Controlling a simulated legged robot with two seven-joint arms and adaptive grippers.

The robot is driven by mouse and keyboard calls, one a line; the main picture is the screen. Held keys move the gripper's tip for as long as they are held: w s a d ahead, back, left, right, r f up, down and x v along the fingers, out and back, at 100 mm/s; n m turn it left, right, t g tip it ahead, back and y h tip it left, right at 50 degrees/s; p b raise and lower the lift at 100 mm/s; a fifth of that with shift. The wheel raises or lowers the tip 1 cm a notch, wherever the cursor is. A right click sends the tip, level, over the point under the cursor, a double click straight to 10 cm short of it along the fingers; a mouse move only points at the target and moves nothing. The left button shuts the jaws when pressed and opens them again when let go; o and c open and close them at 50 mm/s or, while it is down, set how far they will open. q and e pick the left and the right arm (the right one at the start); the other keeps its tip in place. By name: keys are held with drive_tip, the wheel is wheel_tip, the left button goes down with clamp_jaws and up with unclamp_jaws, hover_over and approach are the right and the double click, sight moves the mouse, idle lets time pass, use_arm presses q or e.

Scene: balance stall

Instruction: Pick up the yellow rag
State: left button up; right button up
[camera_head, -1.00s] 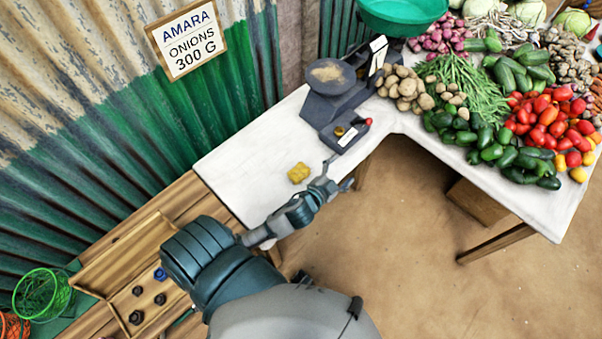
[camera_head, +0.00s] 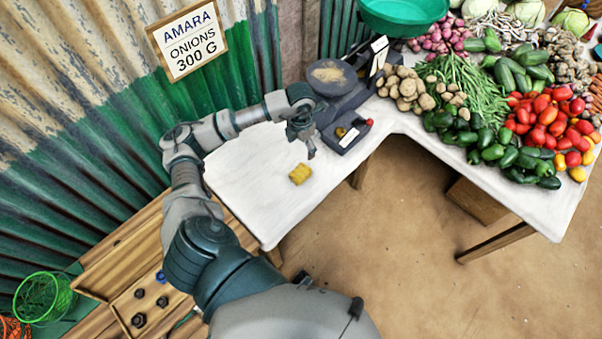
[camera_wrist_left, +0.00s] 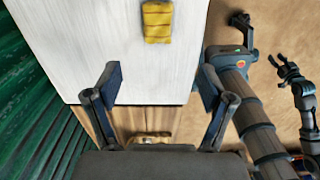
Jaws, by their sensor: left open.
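The yellow rag (camera_head: 300,174) is a small folded cloth lying on the white tabletop (camera_head: 240,178), near its front edge. In the left wrist view the rag (camera_wrist_left: 157,22) shows at the top, ahead of my fingers and nearly centred between them. My left gripper (camera_head: 303,143) hangs above the table, just behind the rag and beside the dark scale. In the left wrist view my left gripper (camera_wrist_left: 162,82) is open, with nothing between its fingers. What seems to be my right gripper (camera_wrist_left: 287,70) shows small at the right of that view; its jaw state is unclear.
A dark scale (camera_head: 342,133) with a green pan (camera_head: 403,12) stands close to the right of my left gripper. Potatoes (camera_head: 404,88), beans and other vegetables cover the table to the right. A wooden tray (camera_head: 128,305) with dark weights stands lower left. Corrugated wall rises behind.

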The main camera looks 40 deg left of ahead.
sight(301, 170)
use_arm(q)
wheel_tip(301, 170, down, 12)
drive_tip(key=f, duration=0.5)
drive_tip(key=shift+w+a+f+b, duration=0.1)
drive_tip(key=shift+a+f+b, duration=0.1)
drive_tip(key=shift+a+b, duration=0.1)
use_arm(e)
drive_tip(key=shift+w+a+r, duration=0.5)
drive_tip(key=shift+w+a, duration=0.05)
use_arm(q)
drive_tip(key=shift+c, duration=0.2)
drive_tip(key=shift+d, duration=0.1)
drive_tip(key=c, duration=1.1)
use_arm(e)
drive_tip(key=shift+d, duration=0.1)
